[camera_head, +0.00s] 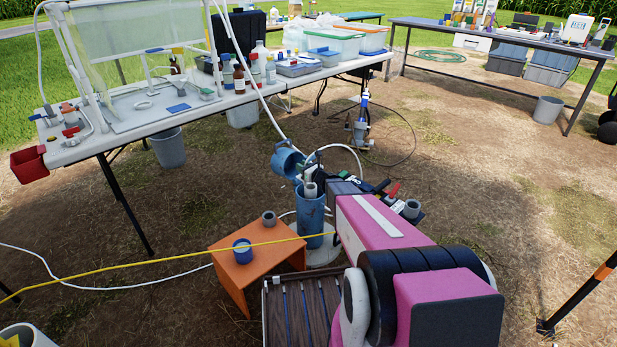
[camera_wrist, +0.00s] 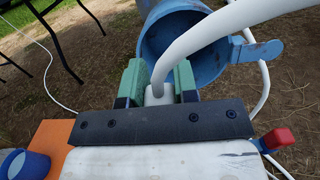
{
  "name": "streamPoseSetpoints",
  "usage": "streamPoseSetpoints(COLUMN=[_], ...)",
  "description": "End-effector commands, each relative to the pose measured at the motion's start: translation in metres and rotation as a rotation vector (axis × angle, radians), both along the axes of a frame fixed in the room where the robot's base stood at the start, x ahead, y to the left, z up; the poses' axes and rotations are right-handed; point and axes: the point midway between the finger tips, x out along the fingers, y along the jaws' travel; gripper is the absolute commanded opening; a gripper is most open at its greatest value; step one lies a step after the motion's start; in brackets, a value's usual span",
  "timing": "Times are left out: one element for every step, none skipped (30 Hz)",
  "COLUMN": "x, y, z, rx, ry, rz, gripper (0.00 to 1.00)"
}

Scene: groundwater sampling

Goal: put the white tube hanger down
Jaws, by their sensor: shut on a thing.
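My gripper (camera_wrist: 158,88) has its green finger pads closed on a small white piece, the white tube hanger (camera_wrist: 158,96), in the wrist view. A thick white tube (camera_wrist: 215,35) curves from the hanger up to the right. In the head view my gripper (camera_head: 318,185) is over the top of the blue well casing (camera_head: 310,218), and my arm hides part of it. The casing's blue lid (camera_head: 287,160) stands swung open to the left; a round blue opening (camera_wrist: 180,45) shows just beyond my fingers in the wrist view. Whether the hanger touches the casing cannot be told.
An orange stool (camera_head: 255,262) left of the casing holds a blue cup (camera_head: 242,252) and a grey ring (camera_head: 269,218). A yellow line (camera_head: 150,264) crosses over the stool. A cluttered white table (camera_head: 130,125) stands behind at left.

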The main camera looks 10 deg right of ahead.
Motion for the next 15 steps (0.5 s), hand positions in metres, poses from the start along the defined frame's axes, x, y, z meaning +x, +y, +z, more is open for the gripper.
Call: streamPoseSetpoints(x=[0.005,0.006,0.008,0.008,0.009,0.009,0.009,0.009,0.009,0.01,0.01,0.01,0.01,0.01,0.011], y=[-0.009,-0.013,-0.018,-0.021,-0.023,-0.025,-0.026,-0.027,-0.028,-0.028,-0.028,-0.028,-0.028,-0.028,-0.028], z=[-0.007,-0.009,-0.012,-0.014,-0.016,-0.017,-0.018,-0.018,-0.02,-0.021,-0.023,-0.026,-0.03,-0.034,-0.039], rx=[0.0,0.0,0.0,0.001,0.001,0.0,0.0,0.0,0.0,0.0,0.0,0.0,0.0,0.001,0.001], ry=[0.001,0.001,0.001,0.001,0.001,0.001,0.001,0.001,0.001,0.001,0.001,0.001,0.001,0.002,0.002], rz=[-0.002,-0.002,-0.001,-0.001,0.0,0.001,0.001,0.001,0.001,0.001,0.001,0.001,0.001,0.001,0.0], gripper=[0.02,0.02,0.02,0.02,0.02,0.02,0.02,0.02,0.02,0.02,0.02,0.02,0.02,0.02,0.02])
